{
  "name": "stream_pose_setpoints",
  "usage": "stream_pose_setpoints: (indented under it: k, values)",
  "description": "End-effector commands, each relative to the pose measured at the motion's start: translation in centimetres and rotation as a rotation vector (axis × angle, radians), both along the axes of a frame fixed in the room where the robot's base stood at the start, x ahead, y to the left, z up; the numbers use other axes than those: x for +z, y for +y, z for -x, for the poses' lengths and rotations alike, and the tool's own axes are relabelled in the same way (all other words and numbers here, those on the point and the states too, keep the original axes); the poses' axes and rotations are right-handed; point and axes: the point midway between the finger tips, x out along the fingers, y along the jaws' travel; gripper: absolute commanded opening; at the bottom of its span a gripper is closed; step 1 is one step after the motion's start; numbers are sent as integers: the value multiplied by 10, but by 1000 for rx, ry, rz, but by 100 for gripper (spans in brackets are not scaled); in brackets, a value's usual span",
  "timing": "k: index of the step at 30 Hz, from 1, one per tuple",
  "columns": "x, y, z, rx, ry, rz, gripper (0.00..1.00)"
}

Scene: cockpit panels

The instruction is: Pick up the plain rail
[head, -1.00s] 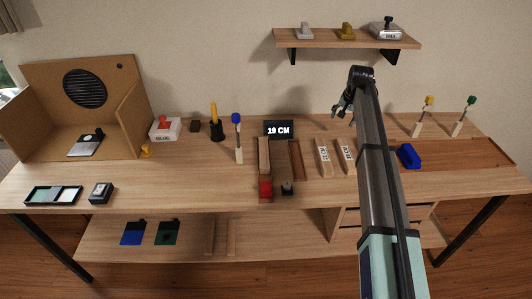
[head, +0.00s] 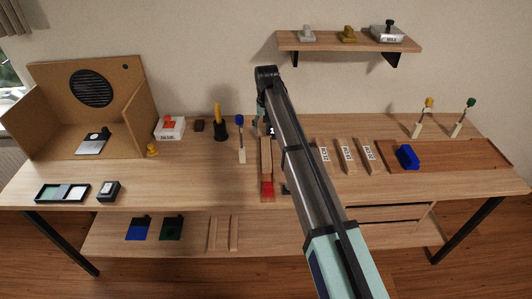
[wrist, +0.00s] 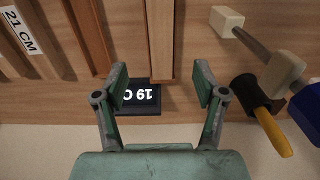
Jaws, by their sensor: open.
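Two unlabelled wooden rails lie side by side near the middle of the bench. The lighter one (head: 266,160) has a red block at its near end; it also shows in the wrist view (wrist: 160,40), its end between my fingertips in the picture. The darker reddish-brown one shows in the wrist view (wrist: 90,35); my arm mostly hides it in the head view. I cannot tell which is the plain rail.
Several labelled rails (head: 345,155) lie right of my arm; one reads "21 CM" (wrist: 20,30). A blue-topped post (head: 240,140) and a black holder with a yellow handle (head: 220,125) stand left of the rails. Two more strips (head: 222,233) lie on the lower shelf.

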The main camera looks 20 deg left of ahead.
Motion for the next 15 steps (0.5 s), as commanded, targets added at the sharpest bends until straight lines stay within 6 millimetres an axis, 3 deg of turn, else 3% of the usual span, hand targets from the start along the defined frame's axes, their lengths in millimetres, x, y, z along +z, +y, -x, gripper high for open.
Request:
stream_pose_setpoints:
  k: [9,15]
  values:
    - [-51,0,0,-1,1,0,71]
    - [-60,0,-1,-1,-1,-1,71]
